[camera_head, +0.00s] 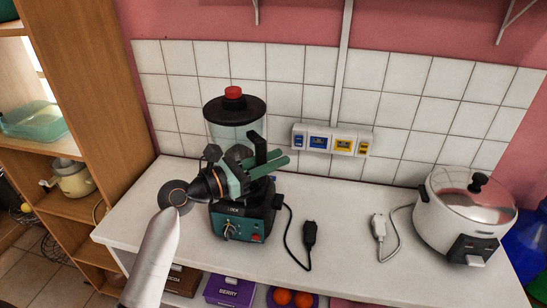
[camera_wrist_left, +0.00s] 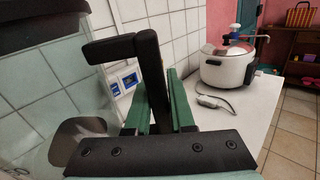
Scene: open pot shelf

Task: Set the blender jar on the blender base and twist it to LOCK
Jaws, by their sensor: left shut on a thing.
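The clear blender jar (camera_head: 222,132), with a black lid and red knob, stands upright directly above the blender base (camera_head: 240,224). The base is black and teal with a dial and a red button; part of a label reading "OCK" shows on it. My left gripper (camera_head: 276,162) hides the joint between jar and base, so I cannot tell if the jar is fully seated or turned. The gripper's green fingers are shut on the jar's black handle (camera_wrist_left: 152,72). The jar wall (camera_wrist_left: 35,80) fills the left of the left wrist view. My right gripper is not in view.
A white rice cooker (camera_head: 465,225) stands at the right of the white counter (camera_head: 345,262). A black plug (camera_head: 309,233) and a white plug (camera_head: 379,226) lie between. Wall sockets (camera_head: 333,140) are behind.

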